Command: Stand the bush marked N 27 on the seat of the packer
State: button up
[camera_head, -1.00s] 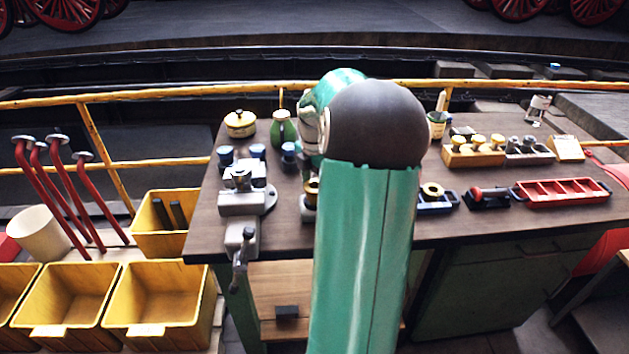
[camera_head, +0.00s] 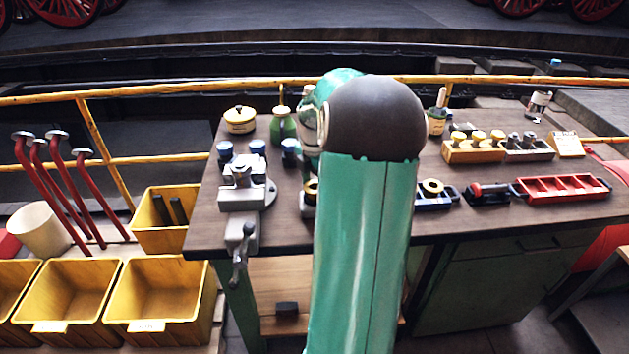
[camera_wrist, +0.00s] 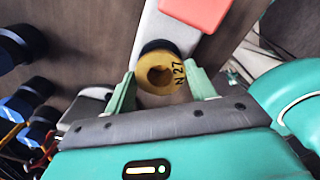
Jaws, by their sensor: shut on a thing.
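The bush marked N 27 (camera_wrist: 161,73) is a yellow brass ring with a dark bore, its marked face toward the wrist camera. My gripper (camera_wrist: 162,88) is shut on it, with one green finger on each side. A dark round part (camera_wrist: 158,46) shows just behind the bush, over a pale grey bar (camera_wrist: 152,28). This may be the packer's seat; I cannot tell whether the bush touches it. In the head view my arm hides the gripper. A brass ring (camera_head: 311,190) shows beside my arm, partly hidden, at a grey block (camera_head: 307,209).
A grey vice (camera_head: 240,198) stands at the bench's left front, with several blue-topped pieces (camera_head: 257,147) behind it. A green bottle (camera_head: 283,126) stands further back. To the right are a blue holder with a brass ring (camera_head: 432,187), a red tray (camera_head: 563,189) and a yellow rack (camera_head: 473,156).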

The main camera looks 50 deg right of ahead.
jog(key=o, duration=1.3)
jog(key=shift+r, duration=4.45)
jog(key=w+a+r+m+t+h, duration=0.1)
jog(key=a+r+m, duration=0.2)
jog(key=a, duration=0.9)
jog(key=w+a+r+m+t+h, duration=0.1)
jog(key=a+r+m, duration=0.25)
jog(key=a, duration=0.85)
jog(key=s+a+m+t, duration=0.1)
jog(key=s+a+m, duration=0.2)
jog(key=a, duration=0.2)
jog(key=s+a+f+m+t+y, duration=0.1)
jog(key=s+a+m, duration=0.1)
jog(key=a, duration=0.4)
jog(key=s+a+f+m+t+y, duration=0.1)
jog(key=s+a+m, duration=0.2)
jog(key=a, duration=0.3)
jog(key=shift+s+a+f+m+t, duration=0.1)
jog(key=shift+s+m+t, duration=0.1)
jog(key=shift+s, duration=0.2)
jog(key=shift+s+a+f+m+t, duration=0.1)
jog(key=shift+s+m, duration=0.05)
jog(key=shift+s, duration=0.25)
